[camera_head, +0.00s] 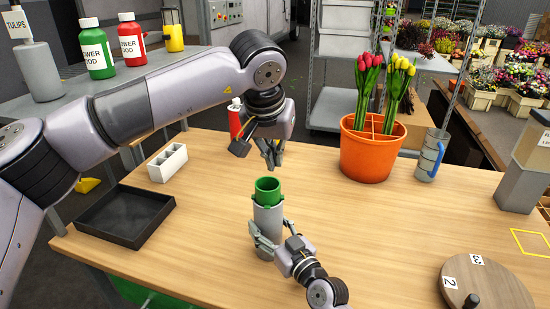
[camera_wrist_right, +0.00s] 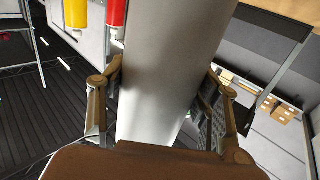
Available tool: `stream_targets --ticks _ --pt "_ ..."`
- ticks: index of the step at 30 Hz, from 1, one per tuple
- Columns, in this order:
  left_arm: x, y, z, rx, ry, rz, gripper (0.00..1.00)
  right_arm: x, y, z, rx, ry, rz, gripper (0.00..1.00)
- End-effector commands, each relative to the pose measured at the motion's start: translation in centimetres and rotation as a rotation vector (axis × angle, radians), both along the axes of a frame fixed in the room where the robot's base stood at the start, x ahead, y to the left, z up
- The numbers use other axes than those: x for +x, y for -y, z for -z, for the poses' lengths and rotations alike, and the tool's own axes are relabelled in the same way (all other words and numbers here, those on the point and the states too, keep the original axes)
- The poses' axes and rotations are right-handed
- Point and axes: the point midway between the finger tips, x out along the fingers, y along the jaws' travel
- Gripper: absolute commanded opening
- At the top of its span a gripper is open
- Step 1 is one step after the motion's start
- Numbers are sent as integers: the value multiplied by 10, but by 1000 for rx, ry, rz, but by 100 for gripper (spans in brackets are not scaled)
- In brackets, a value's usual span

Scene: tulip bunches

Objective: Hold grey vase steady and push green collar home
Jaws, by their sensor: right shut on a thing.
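The grey vase (camera_head: 268,217) stands upright on the wooden table, and its plain grey side fills the middle of the right wrist view (camera_wrist_right: 165,75). The green collar (camera_head: 267,186) sits at the vase's mouth, with a green band showing above the grey wall. My right gripper (camera_head: 264,240) is shut on the vase low down, with one finger on each side in the wrist view (camera_wrist_right: 163,100). My left gripper (camera_head: 257,153) hangs above the collar, apart from it, with its fingers spread and nothing between them.
An orange pot (camera_head: 369,153) of tulips and a grey mug (camera_head: 431,155) stand behind to the right. A black tray (camera_head: 126,215) and a white divided holder (camera_head: 168,163) lie left. A round numbered disc (camera_head: 487,284) is at front right. A red bottle (camera_head: 235,118) stands behind my left gripper.

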Motion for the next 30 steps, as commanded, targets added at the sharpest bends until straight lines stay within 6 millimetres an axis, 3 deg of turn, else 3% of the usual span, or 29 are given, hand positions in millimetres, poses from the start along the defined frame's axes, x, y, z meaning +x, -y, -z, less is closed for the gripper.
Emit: stream_targets --ticks 2,3,12,23,30 --pt "0 0 0 0 0 0 0 0 0 0 -1 -1 0 18" --pt "0 0 0 0 0 0 0 0 0 0 -1 -1 0 58" --pt "0 0 0 0 0 0 0 0 0 0 -1 -1 0 78" --pt "0 0 0 0 0 0 0 -1 1 0 -1 -1 0 81" --pt "0 0 0 0 0 0 0 -28 16 2 -2 -1 0 81"
